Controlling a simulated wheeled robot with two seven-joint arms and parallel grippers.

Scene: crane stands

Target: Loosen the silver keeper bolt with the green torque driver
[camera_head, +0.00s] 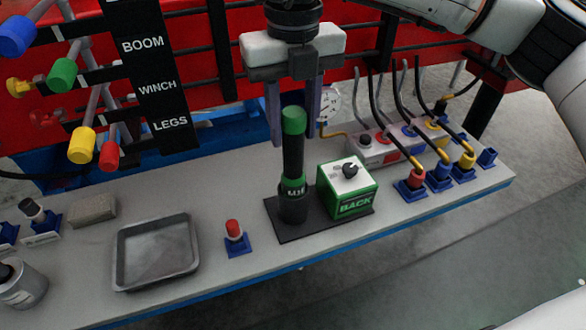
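The green torque driver (293,155) stands upright in a dark holder on a black base plate, with a green cap and a green band around its black shaft. My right gripper (294,135) points down from above it. Its two fingers are spread, one on each side of the driver's top, and I see no clear grip on it. Whether the fingers lie level with the driver or a little behind it is hard to tell. I cannot make out the silver keeper bolt. My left gripper is not in view.
A green and white box (348,188) marked BACK, with a black knob, stands close right of the driver. A grey tray (123,278), a red-capped piece (234,230) and a grey block (93,211) lie left. Hoses with coloured connectors (438,170) crowd the right. Coloured levers (82,145) stick out upper left.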

